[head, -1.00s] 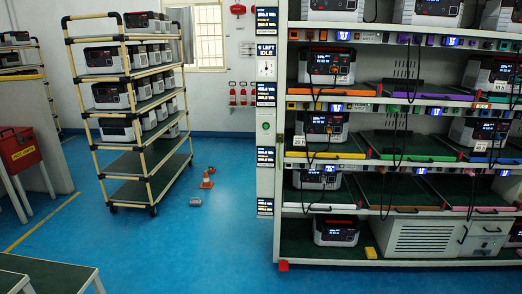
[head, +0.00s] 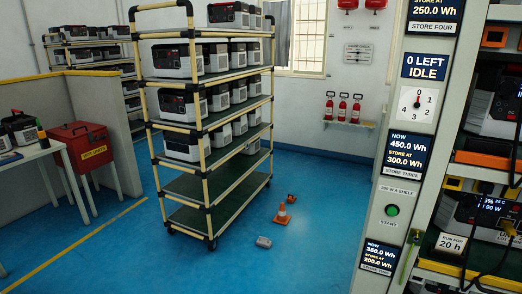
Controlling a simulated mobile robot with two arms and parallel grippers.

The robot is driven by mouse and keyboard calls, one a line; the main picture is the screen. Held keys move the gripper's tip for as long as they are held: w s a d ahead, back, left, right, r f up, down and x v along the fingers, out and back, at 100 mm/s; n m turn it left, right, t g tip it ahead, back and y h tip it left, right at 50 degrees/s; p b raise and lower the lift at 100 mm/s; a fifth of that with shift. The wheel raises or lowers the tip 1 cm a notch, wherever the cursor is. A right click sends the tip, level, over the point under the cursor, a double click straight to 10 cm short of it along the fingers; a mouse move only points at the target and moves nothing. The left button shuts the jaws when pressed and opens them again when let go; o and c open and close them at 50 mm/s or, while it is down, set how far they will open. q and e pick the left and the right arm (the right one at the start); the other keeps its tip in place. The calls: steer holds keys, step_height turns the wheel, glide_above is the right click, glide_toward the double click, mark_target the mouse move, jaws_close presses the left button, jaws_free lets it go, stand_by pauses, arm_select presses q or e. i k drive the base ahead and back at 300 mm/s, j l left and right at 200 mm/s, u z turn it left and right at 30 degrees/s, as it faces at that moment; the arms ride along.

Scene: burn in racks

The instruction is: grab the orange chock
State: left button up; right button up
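A small orange object (head: 291,198) lies on the blue floor just behind an orange traffic cone (head: 283,214), right of the wheeled shelf cart. It may be the orange chock, but it is too small and far away to make out its shape clearly. A small grey object (head: 263,242) lies on the floor in front of the cone. Neither of my grippers shows in the head view.
The wheeled cart (head: 192,188) holds several power units on its upper shelves. The tall rack (head: 375,235) stands close on the right. A table (head: 40,150) and a red box (head: 82,145) are at left.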

mark_target(290, 198)
steer(key=i+j, duration=0.1)
steer(key=i, duration=0.7)
steer(key=i+j, duration=0.15)
steer(key=i, duration=0.6)
steer(key=i+j, duration=0.1)
steer(key=i, duration=0.7)
steer(key=i+l+z, duration=0.25)
steer(key=i+z, duration=0.55)
steer(key=i, duration=0.2)
steer(key=i+z, duration=0.35)
steer(key=i, duration=0.15)
steer(key=i+j+z, duration=0.25)
steer(key=i+z, duration=0.15)
steer(key=i+u, duration=0.15)
steer(key=i, duration=0.4)
steer(key=i+l+u, duration=0.15)
steer(key=i, duration=0.45)
steer(key=i+u, duration=0.15)
steer(key=i, duration=0.4)
steer(key=i+l+u, duration=0.15)
steer(key=i+l, duration=0.15)
steer(key=i, duration=0.25)
steer(key=i+u, duration=0.1)
steer(key=i, duration=0.8)
steer(key=i+l+u, duration=0.1)
steer(key=i, duration=0.85)
steer(key=i+l+u, duration=0.1)
steer(key=u, duration=2.05)
